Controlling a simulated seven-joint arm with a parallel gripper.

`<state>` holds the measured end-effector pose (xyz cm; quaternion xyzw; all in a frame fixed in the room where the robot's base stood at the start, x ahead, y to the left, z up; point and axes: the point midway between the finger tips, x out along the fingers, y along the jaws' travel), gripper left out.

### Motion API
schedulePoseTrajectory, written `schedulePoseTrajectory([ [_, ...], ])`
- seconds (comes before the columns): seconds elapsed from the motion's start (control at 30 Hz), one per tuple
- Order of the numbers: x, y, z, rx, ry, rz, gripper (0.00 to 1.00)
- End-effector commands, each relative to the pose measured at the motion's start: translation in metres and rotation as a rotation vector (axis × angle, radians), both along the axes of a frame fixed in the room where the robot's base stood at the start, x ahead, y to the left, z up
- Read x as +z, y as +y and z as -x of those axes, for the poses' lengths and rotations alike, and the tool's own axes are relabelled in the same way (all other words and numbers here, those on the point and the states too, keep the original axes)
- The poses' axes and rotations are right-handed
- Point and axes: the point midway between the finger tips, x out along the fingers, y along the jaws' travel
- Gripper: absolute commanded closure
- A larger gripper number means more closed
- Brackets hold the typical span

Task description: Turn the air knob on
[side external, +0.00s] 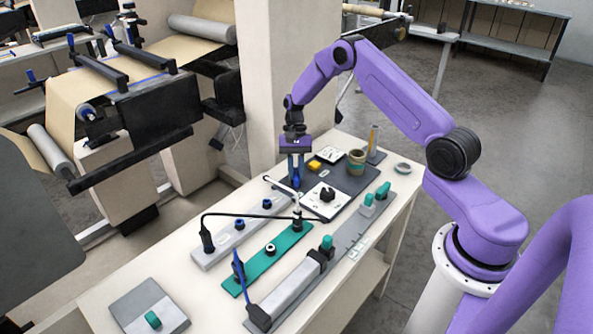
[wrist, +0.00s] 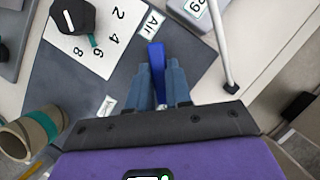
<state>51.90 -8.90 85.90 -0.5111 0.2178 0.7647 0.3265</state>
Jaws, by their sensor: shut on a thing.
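The air knob shows as a blue lever (wrist: 156,60) in the wrist view, beside a white label reading "Air" (wrist: 152,23). My gripper (wrist: 160,75) is shut on this lever, with one finger on each side of it, and the lever's long end points toward the label. The lever's base is hidden by the fingers.
A black dial knob (wrist: 72,15) sits on a white numbered plate (wrist: 108,30) close by. A thin pale rod (wrist: 221,45) runs on the other side. A brown roll (side external: 357,161) and a yellow block (side external: 315,163) stand on the panel.

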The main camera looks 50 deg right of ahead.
Motion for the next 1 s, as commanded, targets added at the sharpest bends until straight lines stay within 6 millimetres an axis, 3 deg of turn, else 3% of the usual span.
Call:
schedulePoseTrajectory([
  [0.6, -0.0037, 0.0033, -0.0010, 0.549, 0.001, 0.003, 1.00],
  [1.0, -0.0037, 0.0041, -0.0006, 0.728, 0.001, 0.001, 1.00],
])
